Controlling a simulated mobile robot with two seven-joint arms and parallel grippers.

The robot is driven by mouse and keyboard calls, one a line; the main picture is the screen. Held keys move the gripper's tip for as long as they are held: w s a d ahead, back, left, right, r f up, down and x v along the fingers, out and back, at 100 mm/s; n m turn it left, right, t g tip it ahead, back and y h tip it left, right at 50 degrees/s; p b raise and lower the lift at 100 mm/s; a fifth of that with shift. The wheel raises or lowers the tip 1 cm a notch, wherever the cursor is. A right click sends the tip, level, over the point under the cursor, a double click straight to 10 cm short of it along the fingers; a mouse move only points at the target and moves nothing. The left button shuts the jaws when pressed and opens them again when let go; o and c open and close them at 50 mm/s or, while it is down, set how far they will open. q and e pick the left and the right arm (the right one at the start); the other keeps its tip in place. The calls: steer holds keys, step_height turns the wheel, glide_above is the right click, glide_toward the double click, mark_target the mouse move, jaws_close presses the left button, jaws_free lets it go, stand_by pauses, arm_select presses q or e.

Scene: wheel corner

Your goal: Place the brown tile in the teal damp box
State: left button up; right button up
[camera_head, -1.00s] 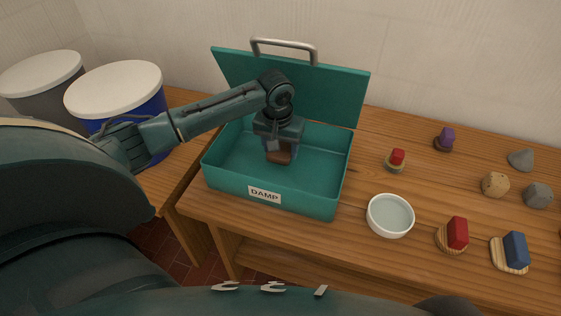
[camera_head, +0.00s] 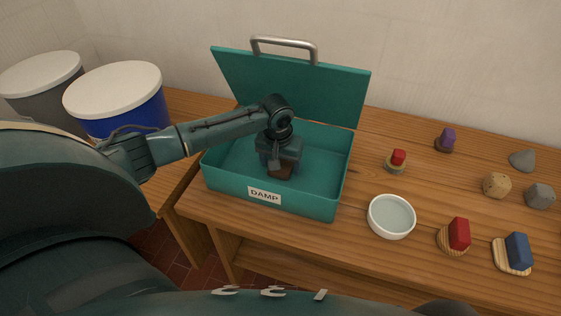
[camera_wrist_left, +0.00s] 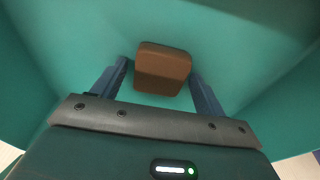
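The teal damp box (camera_head: 318,203) stands open on the wooden bench, with a DAMP label on its front. My left gripper (camera_head: 280,168) points down inside it. The brown tile (camera_head: 283,174) is low in the box below that gripper, partly hidden by it. In the left wrist view the brown tile (camera_wrist_left: 162,68) lies between the fingertips of my left gripper (camera_wrist_left: 160,72). A narrow gap shows beside the left finger; the right finger is very close to the tile, and contact there is unclear. My right gripper is not in view.
The box's lid (camera_head: 335,92) stands raised behind my arm. A white bowl (camera_head: 391,216) is right of the box. Red, purple and blue blocks on bases and several stones are farther right. Blue (camera_head: 122,105) and grey (camera_head: 40,90) lidded tubs stand at the left.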

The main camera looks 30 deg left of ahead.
mark_target(279, 171)
arm_select(q)
steer(key=shift+o, duration=0.4)
step_height(279, 171, up, 12)
steer(key=s+p, duration=0.1)
steer(key=shift+s+d+r+p, duration=0.15)
steer(key=shift+s+d+p, duration=0.1)
steer(key=shift+s+p, duration=0.15)
stand_by(0.3)
